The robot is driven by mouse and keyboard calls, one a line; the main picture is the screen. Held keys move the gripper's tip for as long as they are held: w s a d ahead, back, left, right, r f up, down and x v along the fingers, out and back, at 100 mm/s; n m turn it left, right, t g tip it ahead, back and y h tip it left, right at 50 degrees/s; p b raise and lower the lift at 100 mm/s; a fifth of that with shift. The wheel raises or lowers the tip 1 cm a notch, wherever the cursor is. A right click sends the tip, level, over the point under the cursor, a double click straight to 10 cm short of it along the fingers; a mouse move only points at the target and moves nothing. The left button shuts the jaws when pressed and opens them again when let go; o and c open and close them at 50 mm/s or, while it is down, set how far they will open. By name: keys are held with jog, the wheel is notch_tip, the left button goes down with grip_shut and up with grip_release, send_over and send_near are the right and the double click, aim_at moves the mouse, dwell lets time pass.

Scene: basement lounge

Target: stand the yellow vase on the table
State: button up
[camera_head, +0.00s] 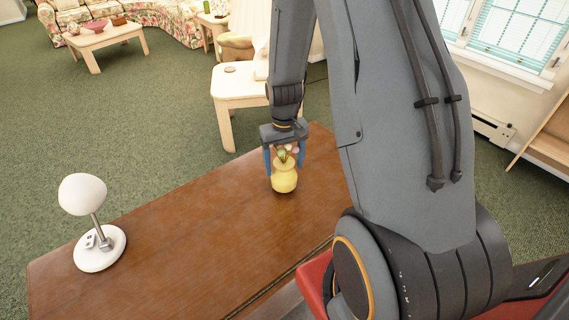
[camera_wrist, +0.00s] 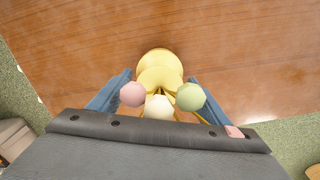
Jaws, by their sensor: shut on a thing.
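The yellow vase (camera_head: 284,180) is upright at the far right part of the brown wooden table (camera_head: 190,245). It holds pink, white and green round blooms. My gripper (camera_head: 284,160) points down over it, with blue fingers on both sides of its upper part, shut on it. In the wrist view the vase (camera_wrist: 158,66) shows between the two blue fingers, with the blooms close to the camera. The vase's base is at the tabletop or very close above it; I cannot tell whether it touches.
A white lamp (camera_head: 98,248) stands on the table's left part. The tabletop between lamp and vase is clear. A light wooden side table (camera_head: 243,88) stands on the green carpet behind. Sofas and a low table (camera_head: 104,40) are farther back.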

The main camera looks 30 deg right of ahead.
jog(key=shift+f, duration=0.35)
jog(key=shift+f, duration=0.2)
jog(key=o, duration=1.4)
notch_tip(320, 180, up, 12)
jog(key=b, duration=0.3)
jog(key=shift+r, duration=0.2)
